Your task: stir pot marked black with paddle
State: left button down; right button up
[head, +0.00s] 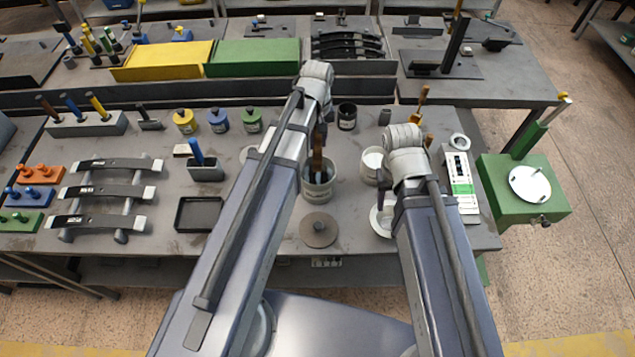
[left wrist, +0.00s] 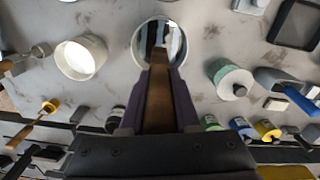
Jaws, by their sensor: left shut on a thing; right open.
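A grey pot (head: 317,188) stands on the table in the middle of the head view. It also shows in the left wrist view (left wrist: 143,36), with its mouth facing the camera. No black mark can be made out on it. A paddle with a brown handle (left wrist: 158,95) stands in the pot, its lower end inside the mouth. My left gripper (head: 319,135) is shut on the handle, above the pot. The end of my right arm (head: 404,148) hangs to the right of the pot, empty, with its fingers mostly hidden.
A white-lined pot (head: 372,164) stands right of the grey pot, and a dark jar (head: 347,117) behind it. A round brown lid (head: 319,231) lies in front. A black tray (head: 198,214) and a blue-handled tool in a holder (head: 205,172) are to the left.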

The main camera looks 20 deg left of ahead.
pick_arm(q)
jog(key=shift+r+p, duration=3)
jog(key=shift+r, duration=0.1)
jog(key=shift+f, duration=0.1)
